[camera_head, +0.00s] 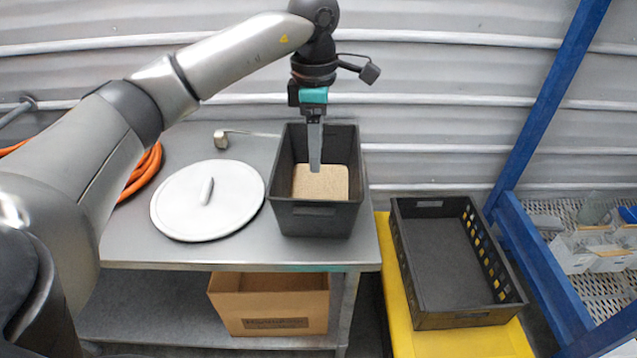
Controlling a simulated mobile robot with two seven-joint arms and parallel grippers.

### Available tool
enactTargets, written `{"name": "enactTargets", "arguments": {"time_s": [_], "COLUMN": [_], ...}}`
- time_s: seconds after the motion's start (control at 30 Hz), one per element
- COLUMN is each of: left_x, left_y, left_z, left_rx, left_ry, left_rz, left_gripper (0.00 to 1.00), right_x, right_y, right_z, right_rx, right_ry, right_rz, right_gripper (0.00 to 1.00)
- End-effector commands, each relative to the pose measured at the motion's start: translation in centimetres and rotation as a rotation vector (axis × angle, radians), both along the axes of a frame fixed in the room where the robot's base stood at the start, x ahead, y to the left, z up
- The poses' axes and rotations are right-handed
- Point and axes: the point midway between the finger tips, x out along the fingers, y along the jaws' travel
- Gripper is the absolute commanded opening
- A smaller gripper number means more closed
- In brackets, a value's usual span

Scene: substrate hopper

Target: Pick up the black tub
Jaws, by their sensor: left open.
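The black tub (314,222) stands upright on the metal table, near its right end. It has a handle slot in its front wall and holds tan granular substrate (321,183). My left gripper (315,165) points down over the tub, with its fingers inside the tub's outline as seen from above. The fingers overlap the substrate in the picture, and I cannot tell whether they touch it or the tub's far wall. The gripper is open, and nothing is seen between its fingers. My right gripper is not in view.
A round pale lid (208,200) lies left of the tub, with a metal scoop (222,139) behind it. An empty black crate (440,262) sits on a yellow surface (470,343) to the right. A blue rack (545,265) holds containers. A cardboard box (270,305) is below.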

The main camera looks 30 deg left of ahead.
Motion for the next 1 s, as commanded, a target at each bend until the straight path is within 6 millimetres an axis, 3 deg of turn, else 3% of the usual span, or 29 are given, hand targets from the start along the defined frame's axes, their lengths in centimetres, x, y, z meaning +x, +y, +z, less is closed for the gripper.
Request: {"name": "enactTargets", "arguments": {"time_s": [0.43, 0.73, 1.0], "left_x": [-0.2, -0.1, 0.0], "left_y": [0.3, 0.4, 0.6], "left_z": [-8.0, -10.4, -14.3], "left_rx": [0.013, 0.011, 0.011], "left_ry": [0.009, 0.007, 0.008], "left_rz": [0.002, 0.002, 0.002], "left_gripper": [0.70, 0.70, 0.70], "right_x": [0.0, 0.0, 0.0], "right_y": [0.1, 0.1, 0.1], "right_z": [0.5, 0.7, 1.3], "right_rx": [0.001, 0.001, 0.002], "right_ry": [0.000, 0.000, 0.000], "right_rz": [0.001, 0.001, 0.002], "right_gripper": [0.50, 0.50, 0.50]}}
